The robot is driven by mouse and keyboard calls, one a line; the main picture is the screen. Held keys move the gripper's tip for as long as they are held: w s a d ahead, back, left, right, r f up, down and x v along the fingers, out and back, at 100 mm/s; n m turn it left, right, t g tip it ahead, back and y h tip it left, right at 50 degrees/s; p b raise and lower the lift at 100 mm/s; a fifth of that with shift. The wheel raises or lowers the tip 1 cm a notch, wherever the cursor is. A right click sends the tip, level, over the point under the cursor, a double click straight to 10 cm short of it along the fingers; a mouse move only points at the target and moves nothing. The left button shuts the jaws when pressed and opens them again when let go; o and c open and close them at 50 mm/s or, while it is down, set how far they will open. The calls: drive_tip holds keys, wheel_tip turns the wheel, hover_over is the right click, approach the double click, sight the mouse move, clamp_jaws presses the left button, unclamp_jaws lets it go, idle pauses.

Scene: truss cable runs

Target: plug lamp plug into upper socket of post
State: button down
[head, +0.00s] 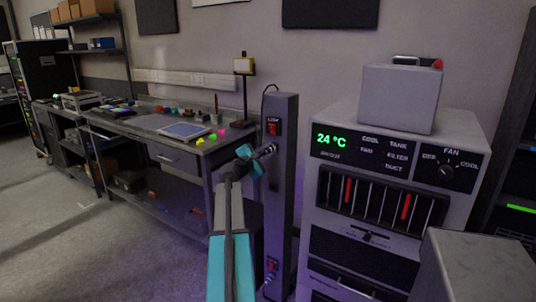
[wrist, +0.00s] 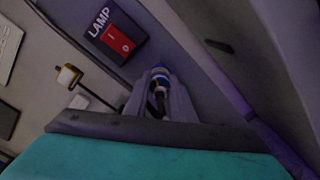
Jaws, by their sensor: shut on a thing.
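The grey post (head: 282,200) stands upright right of the workbench. Near its top is a red switch (head: 274,128) labelled LAMP, which also shows large in the wrist view (wrist: 118,42). My gripper (head: 266,151) is at the post's face just below that switch. In the wrist view its fingers (wrist: 160,98) are shut on the lamp plug (wrist: 160,76), a blue and white plug with a dark cable. The plug's front end points at the post. The upper socket is hidden behind the plug and fingers, so I cannot tell whether the plug sits in it.
A lower red switch (head: 271,265) is near the post's foot. A grey cabinet (head: 330,175) with a 24 °C display stands close on the right. The workbench (head: 150,140) is on the left, with a yellow lamp (head: 243,66) on a stand. Floor at left is clear.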

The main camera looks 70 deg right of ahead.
idle(0.3)
drive_tip(key=c, duration=1.4)
unclamp_jaws()
drive_tip(key=shift+d, duration=0.1)
drive_tip(key=shift+c, duration=0.2)
drive_tip(key=shift+b+v, duration=0.35)
drive_tip(key=shift+v, duration=2.15)
